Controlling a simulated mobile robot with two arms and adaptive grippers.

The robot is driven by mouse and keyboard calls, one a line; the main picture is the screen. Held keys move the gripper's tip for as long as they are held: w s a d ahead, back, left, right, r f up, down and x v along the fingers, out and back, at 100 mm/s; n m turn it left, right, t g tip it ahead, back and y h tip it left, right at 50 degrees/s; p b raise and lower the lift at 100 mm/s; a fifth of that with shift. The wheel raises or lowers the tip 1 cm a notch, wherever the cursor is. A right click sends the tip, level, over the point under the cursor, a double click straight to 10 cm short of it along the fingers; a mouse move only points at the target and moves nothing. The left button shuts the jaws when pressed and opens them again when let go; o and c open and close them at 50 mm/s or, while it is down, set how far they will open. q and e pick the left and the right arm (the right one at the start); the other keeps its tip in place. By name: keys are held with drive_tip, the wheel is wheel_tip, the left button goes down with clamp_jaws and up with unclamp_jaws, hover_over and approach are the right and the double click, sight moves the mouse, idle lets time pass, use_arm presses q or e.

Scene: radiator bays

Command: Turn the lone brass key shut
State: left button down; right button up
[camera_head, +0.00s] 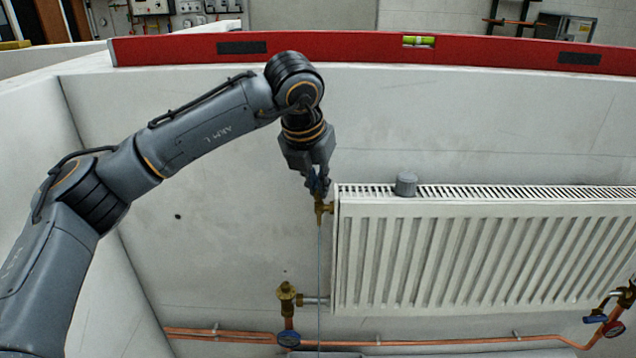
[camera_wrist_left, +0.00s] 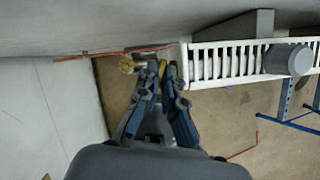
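The brass key and its small brass fitting (camera_head: 323,208) are at the top left corner of the white radiator (camera_head: 480,245). My left gripper (camera_head: 318,187) points down right above the fitting, with its fingertips at the top of it. In the left wrist view the fingers (camera_wrist_left: 162,72) lie close together with a bit of brass, the key (camera_wrist_left: 162,68), between their tips. The fingers hide most of the key, so its angle cannot be told. My right gripper is in neither view.
A brass valve (camera_head: 287,293) sits below left, above copper pipes (camera_head: 230,337). A thin line (camera_head: 319,270) hangs below the fitting. A grey cylinder (camera_head: 405,184) stands on the radiator top. A red spirit level (camera_head: 340,48) lies along the wall top. More valves (camera_head: 610,310) are at the lower right.

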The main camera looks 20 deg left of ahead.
use_arm(q)
drive_tip(key=shift+m, duration=0.4)
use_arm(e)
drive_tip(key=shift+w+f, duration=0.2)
use_arm(q)
drive_tip(key=shift+a+m+h+b, duration=0.1)
drive_tip(key=shift+m+h+b, duration=0.45)
drive_tip(key=shift+m, duration=0.35)
drive_tip(key=m+h, duration=0.1)
drive_tip(key=m, duration=0.1)
drive_tip(key=shift+a+m+g, duration=0.1)
drive_tip(key=shift+m+g, duration=0.2)
drive_tip(key=shift+m, duration=0.1)
drive_tip(key=m, duration=0.1)
drive_tip(key=m+g+h+p, duration=0.1)
drive_tip(key=m, duration=0.1)
drive_tip(key=shift+w+r+m, duration=0.15)
drive_tip(key=shift+m, duration=0.15)
drive_tip(key=m+p, duration=0.1)
drive_tip(key=m, duration=0.1)
drive_tip(key=m+g+h+p, duration=0.1)
drive_tip(key=m, duration=0.1)
drive_tip(key=shift+w+a+m+g, duration=0.1)
drive_tip(key=shift+m+g, duration=0.2)
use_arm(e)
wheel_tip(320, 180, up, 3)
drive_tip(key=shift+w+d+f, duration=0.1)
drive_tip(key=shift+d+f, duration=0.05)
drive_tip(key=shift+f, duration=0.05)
